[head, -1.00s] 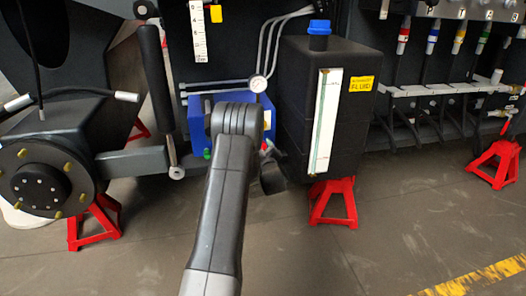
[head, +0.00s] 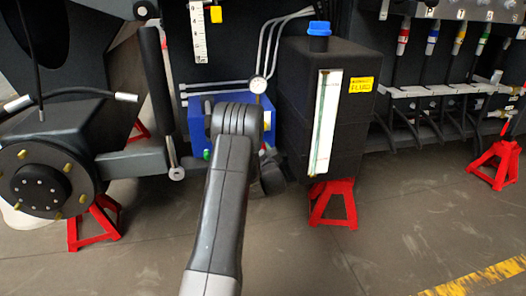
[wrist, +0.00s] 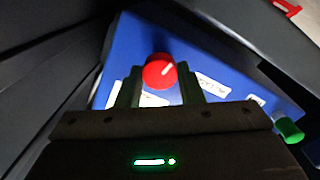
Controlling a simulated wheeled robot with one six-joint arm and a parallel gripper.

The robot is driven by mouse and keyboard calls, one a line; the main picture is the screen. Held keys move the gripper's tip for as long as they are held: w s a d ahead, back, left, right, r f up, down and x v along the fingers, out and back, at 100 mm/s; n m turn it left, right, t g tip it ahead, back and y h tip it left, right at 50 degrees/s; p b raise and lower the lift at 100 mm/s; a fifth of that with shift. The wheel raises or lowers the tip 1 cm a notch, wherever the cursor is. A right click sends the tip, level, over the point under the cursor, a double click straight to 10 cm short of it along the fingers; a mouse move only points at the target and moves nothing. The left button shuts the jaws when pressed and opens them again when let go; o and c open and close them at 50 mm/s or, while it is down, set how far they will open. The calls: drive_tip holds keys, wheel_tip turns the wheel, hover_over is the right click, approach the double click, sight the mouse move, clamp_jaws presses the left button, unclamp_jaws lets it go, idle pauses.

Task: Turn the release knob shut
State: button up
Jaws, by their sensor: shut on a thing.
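The red release knob (wrist: 159,71) has a white pointer line and sits on the face of a blue block, which shows in the head view (head: 196,118) and the wrist view (wrist: 215,75). The pointer slants to the upper right in the wrist view. My gripper (wrist: 160,87) is shut on the red knob, one finger at each side. In the head view my arm hides the knob and the gripper's fingers. White labels on the block are partly covered by my gripper.
A green knob (wrist: 290,130) sticks out at the block's right edge in the wrist view. A black tank (head: 345,120) with a blue cap stands right of the block. Red stands (head: 333,205) support the chassis.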

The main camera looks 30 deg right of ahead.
drive_tip(key=m+p, duration=0.3)
drive_tip(key=m, duration=1.3)
drive_tip(key=m+y+p, duration=0.1)
drive_tip(key=m+p, duration=0.3)
drive_tip(key=m, duration=1.2)
drive_tip(key=shift+y, duration=0.3)
drive_tip(key=shift+m, duration=0.3)
drive_tip(key=shift+d, duration=0.1)
drive_tip(key=o, duration=1)
